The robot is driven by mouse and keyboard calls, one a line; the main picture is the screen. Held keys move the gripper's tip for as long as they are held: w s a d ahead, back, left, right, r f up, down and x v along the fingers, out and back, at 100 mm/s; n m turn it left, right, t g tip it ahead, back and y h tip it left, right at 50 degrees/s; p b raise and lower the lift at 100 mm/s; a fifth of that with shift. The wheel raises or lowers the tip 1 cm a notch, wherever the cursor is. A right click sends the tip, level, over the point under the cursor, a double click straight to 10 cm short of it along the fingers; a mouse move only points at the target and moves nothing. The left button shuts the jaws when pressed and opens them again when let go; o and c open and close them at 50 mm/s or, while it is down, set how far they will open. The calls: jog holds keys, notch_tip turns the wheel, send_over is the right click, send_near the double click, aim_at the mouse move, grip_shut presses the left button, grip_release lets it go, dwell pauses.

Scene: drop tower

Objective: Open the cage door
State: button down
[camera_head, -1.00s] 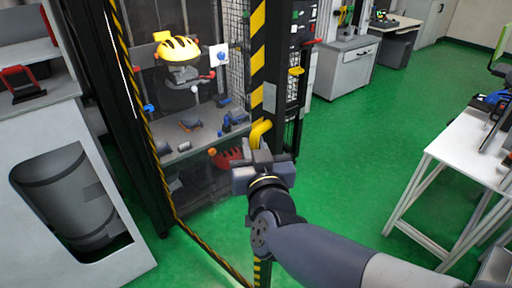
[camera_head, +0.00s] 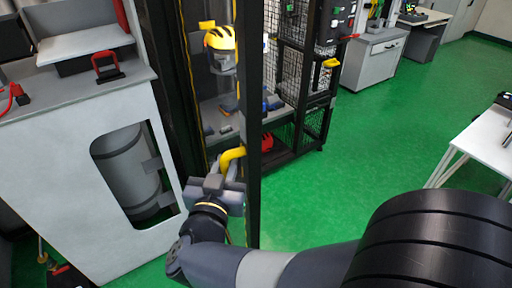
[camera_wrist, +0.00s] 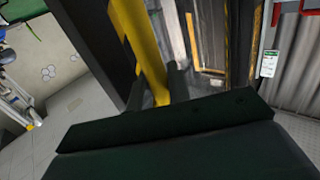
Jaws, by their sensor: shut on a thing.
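The cage door (camera_head: 250,110) is swung out from the cage and shows nearly edge-on as a dark upright. My gripper (camera_head: 226,178) is shut on the door's yellow handle (camera_head: 232,154), on the left side of that upright. The wrist view shows the yellow handle (camera_wrist: 146,55) between the two dark fingers of my gripper (camera_wrist: 157,90). The cage (camera_head: 298,100) has dark mesh walls. The hinge side is hard to make out.
A grey-white cabinet (camera_head: 75,170) with an oval cut-out stands close on the left. A red object (camera_head: 267,142) lies low in the cage. A white table (camera_head: 485,140) stands at the right. Green floor (camera_head: 370,150) is clear between cage and table.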

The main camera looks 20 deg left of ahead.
jog(key=s+a+m+h+p, duration=0.1)
jog(key=s+a+h+p, duration=0.1)
jog(key=s+a, duration=0.4)
jog(key=shift+a, duration=0.5)
jog(key=shift+s+f, duration=0.15)
jog(key=shift+f, duration=0.05)
jog(key=c, duration=1.4)
grip_release()
jog(key=shift+s+d, duration=0.1)
jog(key=s, duration=0.3)
jog(key=s+d+b, duration=0.1)
jog(key=s, duration=0.6)
jog(key=shift+s+d+b, duration=0.25)
jog(key=shift+s+b, duration=0.15)
jog(key=shift+w, duration=0.1)
jog(key=w, duration=0.3)
jog(key=w+a+p, duration=0.1)
jog(key=w, duration=0.7)
jog(key=shift+a+r+p, duration=0.1)
jog(key=shift+a+p, duration=0.1)
jog(key=shift+p, duration=0.2)
